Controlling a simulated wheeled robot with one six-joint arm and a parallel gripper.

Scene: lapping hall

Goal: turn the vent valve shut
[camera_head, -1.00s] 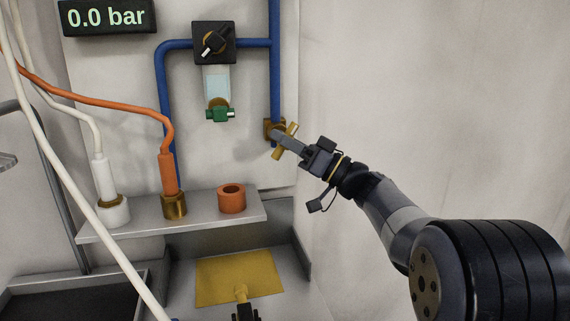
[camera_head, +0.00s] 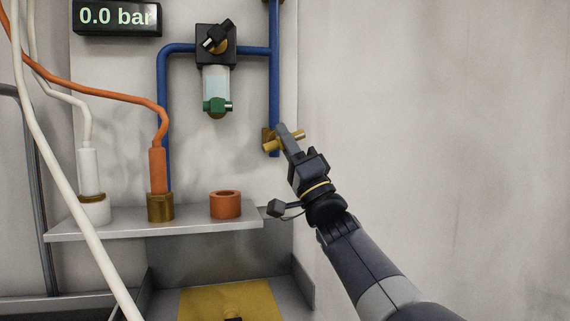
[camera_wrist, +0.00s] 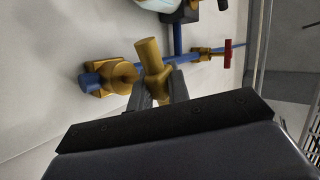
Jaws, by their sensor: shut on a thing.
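The vent valve, as I take it, is the brass valve (camera_head: 266,136) at the lower end of the right blue pipe. My gripper (camera_head: 285,132) comes from the lower right and is shut on this handle. In the wrist view the handle (camera_wrist: 149,56) stands up between the two grey fingers (camera_wrist: 158,90), in front of the valve body (camera_wrist: 108,77) on the blue pipe. The fingers hide part of the handle's middle.
A display (camera_head: 117,17) reads 0.0 bar. A black regulator (camera_head: 215,45) with a clear bowl hangs left of the valve. A shelf (camera_head: 190,226) below holds an orange ring (camera_head: 225,205) and hose fittings. A red-handled valve (camera_wrist: 228,53) shows in the wrist view. The wall at right is bare.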

